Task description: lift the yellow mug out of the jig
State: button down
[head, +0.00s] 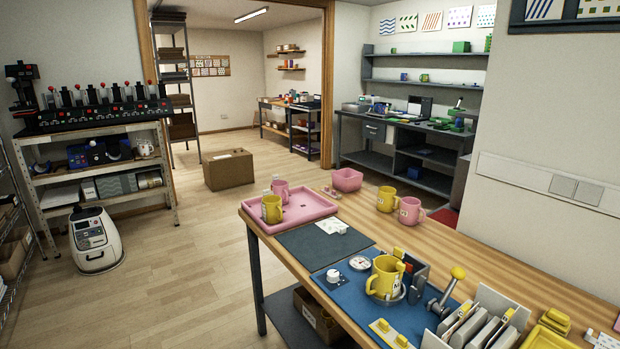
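A yellow mug (382,278) stands upright in the jig at the front right of the wooden table (470,253). It has a white label patch with dark marks on its side. The jig's round metal base (398,298) shows under the mug, and a grey bracket (420,277) stands just behind and right of it. A lever with a yellow knob (458,273) rises to the right. How deep the mug sits in the jig is hard to tell. My gripper is not in view.
A blue mat (349,302) lies under the jig. A white knob (333,276) and round dial (360,263) are left of the mug. A pink tray (310,212) holds a yellow and a pink mug. Another yellow mug (387,199) and pink mug (410,210) stand behind. Upright panels (480,327) crowd the front right.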

aim_at(381, 282)
jog(key=i+j, duration=0.2)
jog(key=j, duration=0.15)
jog(key=i+j, duration=0.25)
jog(key=j, duration=0.15)
jog(key=i+j, duration=0.2)
jog(key=j, duration=0.15)
jog(key=i+j, duration=0.25)
jog(key=i+j+z, duration=0.1)
jog(key=j, duration=0.4)
jog(key=i+j, duration=0.55)
jog(key=j, duration=0.2)
jog(key=i+j, duration=0.2)
jog(key=j, duration=0.2)
